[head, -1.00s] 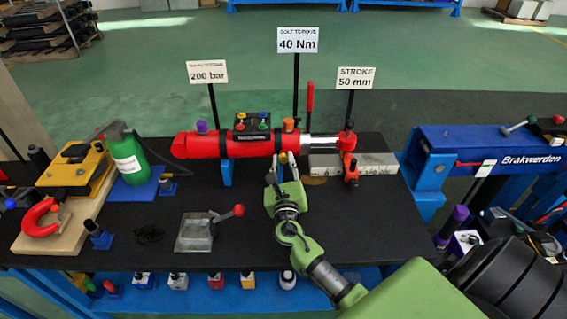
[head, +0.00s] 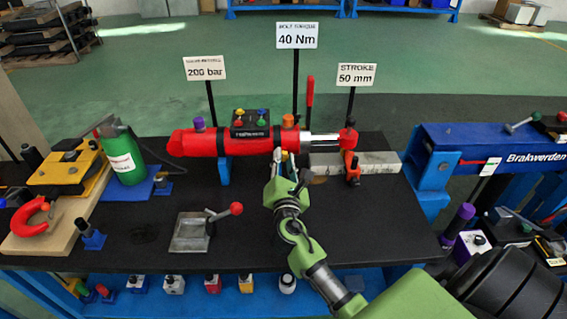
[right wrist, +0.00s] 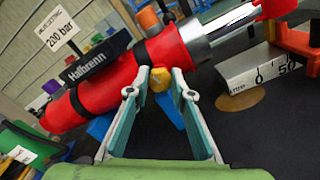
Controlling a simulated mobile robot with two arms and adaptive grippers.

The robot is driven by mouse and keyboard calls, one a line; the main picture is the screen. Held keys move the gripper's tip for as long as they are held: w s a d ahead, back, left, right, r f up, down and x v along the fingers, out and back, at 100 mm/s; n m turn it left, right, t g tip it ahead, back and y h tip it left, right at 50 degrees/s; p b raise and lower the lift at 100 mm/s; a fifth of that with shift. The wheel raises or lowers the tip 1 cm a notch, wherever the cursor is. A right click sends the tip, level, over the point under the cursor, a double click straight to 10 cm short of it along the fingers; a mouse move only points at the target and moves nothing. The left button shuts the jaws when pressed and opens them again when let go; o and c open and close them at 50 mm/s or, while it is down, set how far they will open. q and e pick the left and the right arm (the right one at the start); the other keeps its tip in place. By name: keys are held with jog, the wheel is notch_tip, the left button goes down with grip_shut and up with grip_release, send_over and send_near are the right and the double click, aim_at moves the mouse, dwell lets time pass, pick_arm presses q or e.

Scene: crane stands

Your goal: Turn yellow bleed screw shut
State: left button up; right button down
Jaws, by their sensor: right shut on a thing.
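The yellow bleed screw (right wrist: 161,78) sticks out from the near underside of the red cylinder (right wrist: 120,80) in the right wrist view. My right gripper (right wrist: 160,82) has its two fingers on either side of the screw's head, shut on it. In the head view my right gripper (head: 284,160) reaches up to the cylinder (head: 235,142), near its rod end; the screw is largely hidden there by the fingers. How far the screw is turned I cannot tell. My left gripper is not in view.
An orange cap (head: 288,121) sits on top of the cylinder. A dark block with coloured knobs (head: 250,131) stands beside it. A blue support (head: 224,171) holds the cylinder. A grey plate with a red-knobbed lever (head: 191,232) lies left of my arm.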

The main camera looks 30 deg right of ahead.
jog(key=shift+m+b, duration=0.4)
jog(key=shift+m, duration=0.6)
jog(key=c, duration=1.8)
grip_release()
jog(key=shift+s, duration=0.15)
jog(key=v, duration=1.1)
jog(key=shift+s+a, duration=0.3)
jog(key=shift+f, duration=0.15)
